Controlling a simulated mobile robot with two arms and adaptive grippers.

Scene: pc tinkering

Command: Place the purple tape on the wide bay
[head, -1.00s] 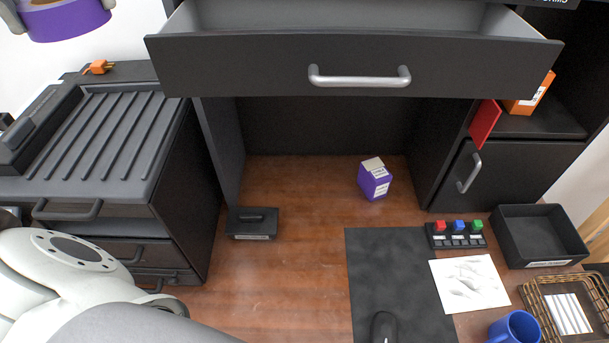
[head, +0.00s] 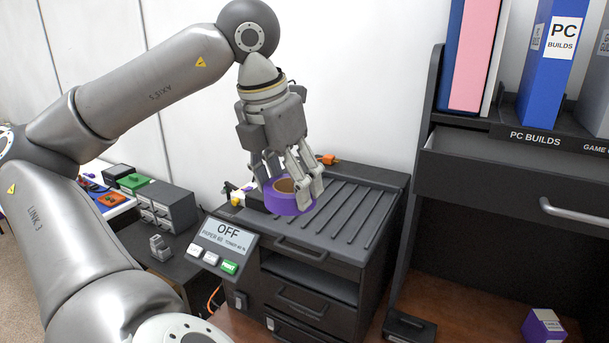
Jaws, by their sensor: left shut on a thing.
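My left gripper (head: 291,188) points down with its fingers shut on the purple tape (head: 283,207), a roll with a brown core. In this view the roll overlaps the ribbed top of the black printer; I cannot tell the gap below it. No part in view is labelled as the wide bay, so I cannot tell which one it is. The black desk unit at the right has a pulled-out wide drawer (head: 505,193) with a silver handle, under the shelf marked PC BUILDS. My right gripper is not in view.
The printer (head: 357,207) has a panel reading OFF (head: 228,238). Binders (head: 550,55) stand on the upper shelf. A purple box (head: 543,327) and a small black block (head: 409,328) are on the wooden desktop. An orange item (head: 327,158) lies behind the printer top.

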